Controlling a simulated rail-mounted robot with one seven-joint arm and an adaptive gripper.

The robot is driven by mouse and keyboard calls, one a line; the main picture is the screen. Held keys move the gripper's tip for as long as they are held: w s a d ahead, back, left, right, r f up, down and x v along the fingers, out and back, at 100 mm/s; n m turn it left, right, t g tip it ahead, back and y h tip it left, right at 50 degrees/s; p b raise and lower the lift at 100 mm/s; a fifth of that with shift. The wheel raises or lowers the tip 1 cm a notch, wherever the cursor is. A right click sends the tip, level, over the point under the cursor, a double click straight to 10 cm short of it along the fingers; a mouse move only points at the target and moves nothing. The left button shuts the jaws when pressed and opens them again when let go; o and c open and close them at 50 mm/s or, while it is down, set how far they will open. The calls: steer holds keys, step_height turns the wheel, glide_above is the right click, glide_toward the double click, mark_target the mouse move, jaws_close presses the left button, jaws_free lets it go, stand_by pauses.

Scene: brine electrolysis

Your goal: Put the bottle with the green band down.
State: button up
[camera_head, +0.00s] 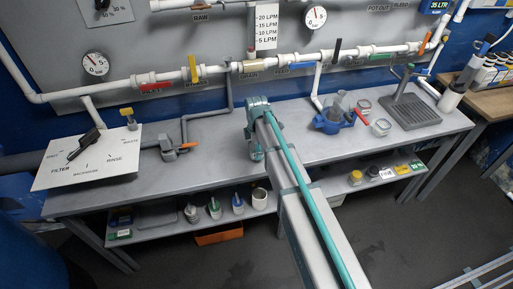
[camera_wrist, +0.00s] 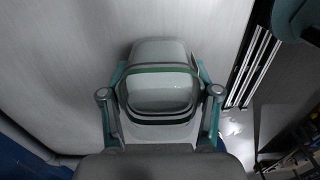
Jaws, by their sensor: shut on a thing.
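In the wrist view my gripper (camera_wrist: 160,90) is shut on a pale grey-white bottle (camera_wrist: 158,97). A green band runs across the bottle, with a dark band lower in the picture. One teal-and-grey finger is on each side of it. In the head view my arm reaches over the grey bench (camera_head: 220,130); its teal end is above the middle of the bench top. The bottle is not discernible there, hidden by the arm. A pale flat surface (camera_wrist: 60,60) shows around the bottle in the wrist view. I cannot tell whether the bottle touches it.
Pipes with coloured valves run along the back panel. A white filter board (camera_head: 85,158) is on the left, a blue holder (camera_head: 328,122) and a drip tray (camera_head: 408,112) on the right. The lower shelf (camera_head: 160,225) holds several small bottles and a white cup (camera_head: 259,199).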

steer(key=shift+f, duration=0.2)
steer(key=o, duration=1.3)
step_height(320, 180, up, 12)
steer(key=b, duration=0.3)
steer(key=shift+r, duration=0.2)
